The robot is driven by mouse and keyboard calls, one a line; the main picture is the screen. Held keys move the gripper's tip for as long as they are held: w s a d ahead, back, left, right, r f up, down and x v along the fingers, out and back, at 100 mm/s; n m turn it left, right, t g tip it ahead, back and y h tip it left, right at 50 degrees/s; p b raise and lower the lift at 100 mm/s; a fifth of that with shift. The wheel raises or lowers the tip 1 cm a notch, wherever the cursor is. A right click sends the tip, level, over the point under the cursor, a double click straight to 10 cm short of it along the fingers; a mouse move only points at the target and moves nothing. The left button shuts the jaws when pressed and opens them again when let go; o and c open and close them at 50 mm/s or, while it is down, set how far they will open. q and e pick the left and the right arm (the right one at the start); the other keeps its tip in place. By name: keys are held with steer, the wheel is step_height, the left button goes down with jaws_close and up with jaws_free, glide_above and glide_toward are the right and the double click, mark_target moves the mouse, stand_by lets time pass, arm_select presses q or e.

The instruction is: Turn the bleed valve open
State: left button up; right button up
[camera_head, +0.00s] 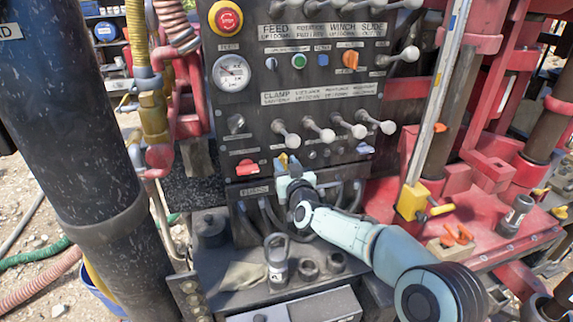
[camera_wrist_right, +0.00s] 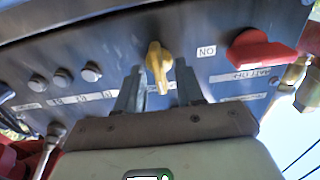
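The bleed valve appears to be the small yellow knob (camera_wrist_right: 158,66) on the dark control panel. In the head view a bit of the yellow knob (camera_head: 283,160) shows at the panel's lower edge, mostly hidden by my right gripper (camera_head: 289,170). In the right wrist view my right gripper (camera_wrist_right: 159,90) is open. Its two grey fingers stand on either side of the knob, with a visible gap to each side. The knob's handle points roughly up and down in that view. I cannot tell how deep the fingers reach. My left gripper is not in view.
A red switch (camera_head: 246,167) sits beside the knob; it also shows in the wrist view (camera_wrist_right: 262,48). Several levers (camera_head: 320,130) stick out above. A shackle (camera_head: 277,260) stands on the ledge below. A yellow-based rail (camera_head: 411,200) rises to the right.

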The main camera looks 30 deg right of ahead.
jaws_close()
